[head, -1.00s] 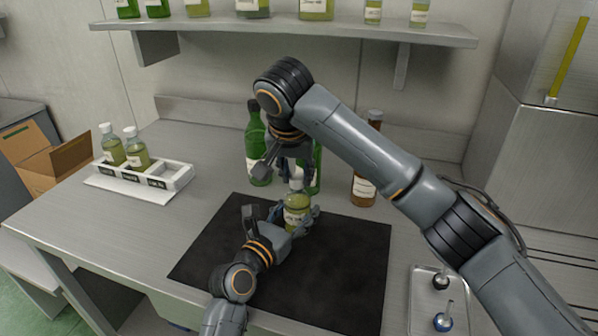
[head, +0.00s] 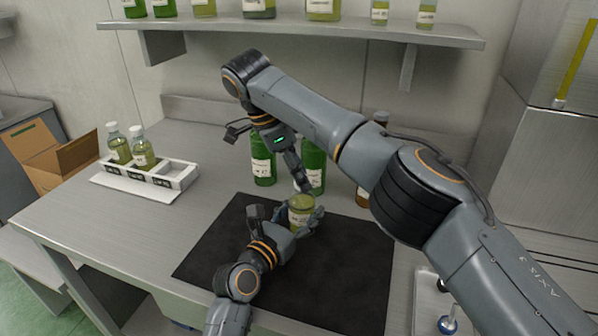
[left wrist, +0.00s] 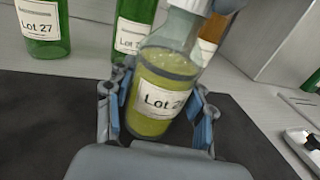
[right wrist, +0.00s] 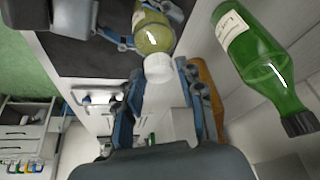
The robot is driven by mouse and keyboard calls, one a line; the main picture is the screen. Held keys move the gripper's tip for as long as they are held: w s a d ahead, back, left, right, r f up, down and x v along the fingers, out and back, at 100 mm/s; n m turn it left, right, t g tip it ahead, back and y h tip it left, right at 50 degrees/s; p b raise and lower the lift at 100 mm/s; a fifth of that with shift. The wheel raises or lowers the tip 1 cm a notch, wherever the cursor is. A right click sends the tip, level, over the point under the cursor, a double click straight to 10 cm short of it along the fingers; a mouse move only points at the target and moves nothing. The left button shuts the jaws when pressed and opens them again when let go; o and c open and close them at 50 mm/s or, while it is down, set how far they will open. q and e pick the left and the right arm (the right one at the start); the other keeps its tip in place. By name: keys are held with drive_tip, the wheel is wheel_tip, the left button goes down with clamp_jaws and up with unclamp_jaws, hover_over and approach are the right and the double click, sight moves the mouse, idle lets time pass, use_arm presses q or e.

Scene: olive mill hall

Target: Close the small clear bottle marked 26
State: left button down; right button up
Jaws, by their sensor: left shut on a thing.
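The small clear bottle (head: 300,212) holds yellow-green oil and stands above the black mat. Its label reads "Lot 2" in the left wrist view (left wrist: 160,100), with the last digit not clear. My left gripper (head: 297,222) is shut around the bottle's body. A white cap (right wrist: 158,68) sits at the bottle's mouth; I cannot tell how tight it is. My right gripper (head: 270,160) is above the bottle with its fingers spread. In the right wrist view the cap lies between the fingertips, with gaps on both sides.
Green bottles (head: 263,165) stand close behind the mat (head: 345,260), with a brown bottle partly hidden by my right arm. A white rack (head: 180,177) with two capped bottles is at left. A metal tray (head: 428,300) is at lower right. A shelf (head: 300,40) with bottles hangs above.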

drive_tip(key=shift+o, duration=0.5)
drive_tip(key=shift+r, duration=2.25)
drive_tip(key=shift+c, duration=0.4)
